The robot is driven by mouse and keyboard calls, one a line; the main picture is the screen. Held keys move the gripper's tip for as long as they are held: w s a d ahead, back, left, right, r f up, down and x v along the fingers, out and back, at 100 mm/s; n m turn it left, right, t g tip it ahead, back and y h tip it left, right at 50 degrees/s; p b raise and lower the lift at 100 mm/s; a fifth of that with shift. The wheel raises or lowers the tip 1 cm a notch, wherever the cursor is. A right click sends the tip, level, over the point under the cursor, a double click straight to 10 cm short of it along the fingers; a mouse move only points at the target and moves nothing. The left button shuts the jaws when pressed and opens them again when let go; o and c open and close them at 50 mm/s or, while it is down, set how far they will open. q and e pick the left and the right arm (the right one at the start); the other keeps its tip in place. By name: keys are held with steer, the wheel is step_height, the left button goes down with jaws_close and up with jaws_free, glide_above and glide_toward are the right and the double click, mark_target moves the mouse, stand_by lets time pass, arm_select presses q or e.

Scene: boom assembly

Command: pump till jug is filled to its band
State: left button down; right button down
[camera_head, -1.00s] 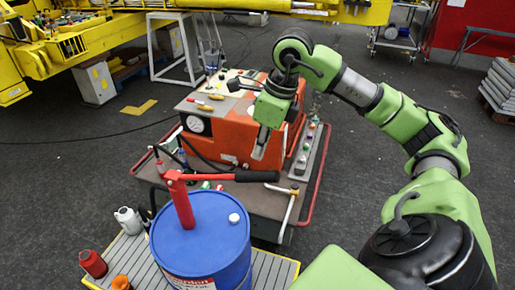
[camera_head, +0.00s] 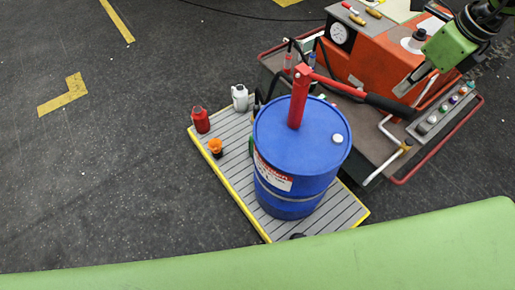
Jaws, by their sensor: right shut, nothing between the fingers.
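A red hand pump (camera_head: 299,98) stands upright on top of a blue drum (camera_head: 285,150). Its lever slopes down slightly to the right and ends in a black grip (camera_head: 390,105). My right gripper (camera_head: 402,89) is shut and empty, at the upper right, close to the end of the black grip. I cannot tell whether they touch. A small white container (camera_head: 240,97) with a dark top stands behind and left of the drum. I cannot tell whether it is the jug, and no fill level or band is readable. My left gripper is not in view.
The drum stands on a slatted grey platform (camera_head: 225,150) with yellow edges. A red bottle (camera_head: 201,120) and an orange-topped item (camera_head: 216,147) stand on its left side. An orange machine (camera_head: 365,58) on a red-railed cart is at the right. The floor at left is clear.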

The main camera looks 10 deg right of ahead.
steer(key=s+d+f+b+x, duration=0.1)
steer(key=s+b+x, duration=0.1)
steer(key=b+x, duration=0.7)
step_height(320, 180, up, 12)
steer(key=p, duration=1.2)
steer(key=shift+w+r, duration=0.1)
steer(key=shift+r, duration=0.15)
steer(key=shift+f, duration=0.15)
